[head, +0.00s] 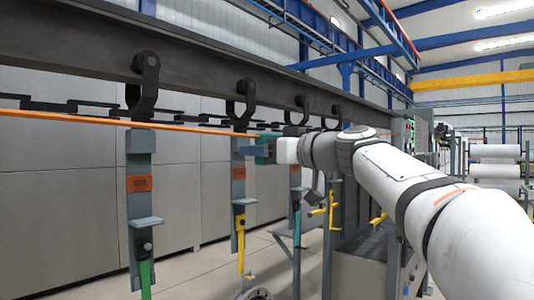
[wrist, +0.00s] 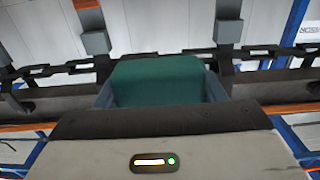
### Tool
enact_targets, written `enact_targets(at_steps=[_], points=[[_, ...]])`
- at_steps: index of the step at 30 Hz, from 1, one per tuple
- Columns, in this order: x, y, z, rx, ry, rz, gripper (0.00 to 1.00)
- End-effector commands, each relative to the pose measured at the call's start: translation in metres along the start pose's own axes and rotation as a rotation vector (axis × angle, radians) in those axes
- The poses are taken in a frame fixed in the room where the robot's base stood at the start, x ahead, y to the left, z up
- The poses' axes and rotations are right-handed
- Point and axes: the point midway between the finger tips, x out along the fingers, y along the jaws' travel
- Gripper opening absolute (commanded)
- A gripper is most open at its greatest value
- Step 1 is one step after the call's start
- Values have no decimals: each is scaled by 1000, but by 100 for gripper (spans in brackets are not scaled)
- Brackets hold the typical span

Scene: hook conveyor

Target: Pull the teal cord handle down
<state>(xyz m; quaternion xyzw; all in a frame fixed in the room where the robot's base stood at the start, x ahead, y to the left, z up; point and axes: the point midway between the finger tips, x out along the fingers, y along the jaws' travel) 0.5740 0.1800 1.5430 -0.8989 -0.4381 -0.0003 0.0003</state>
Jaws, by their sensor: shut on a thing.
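The teal cord handle (wrist: 158,82) shows as a teal block in the wrist view, between the two blue-grey fingers of my gripper (wrist: 160,92). My gripper is shut on it. In the head view, my gripper (head: 254,150) is at the middle, just left of the white wrist, and a small teal part of the handle (head: 264,158) shows there. The rest is hidden by the gripper. An orange line (head: 75,118) runs across from the left edge toward the gripper; whether it joins the handle cannot be told.
Dark hooks (head: 146,85) hang from an overhead rail (head: 180,62), carrying grey hangers with green, yellow and teal straps (head: 146,276). One hanger (head: 238,190) hangs close to my gripper. Grey cabinets (head: 60,190) stand behind; yellow-handled equipment (head: 331,210) is below right.

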Motion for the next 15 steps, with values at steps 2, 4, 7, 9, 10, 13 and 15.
enact_targets(at_steps=[2, 4, 7, 9, 10, 13, 15], points=[[0, 0, 2, 2, -4, -2, 64], [0, 0, 2, 2, -4, -2, 70], [0, 0, 2, 1, -3, -1, 78], [0, 0, 1, 1, -2, -1, 84], [0, 0, 1, 1, -2, -1, 85], [0, 0, 1, 1, -2, -1, 85], [0, 0, 1, 1, -2, -1, 85]])
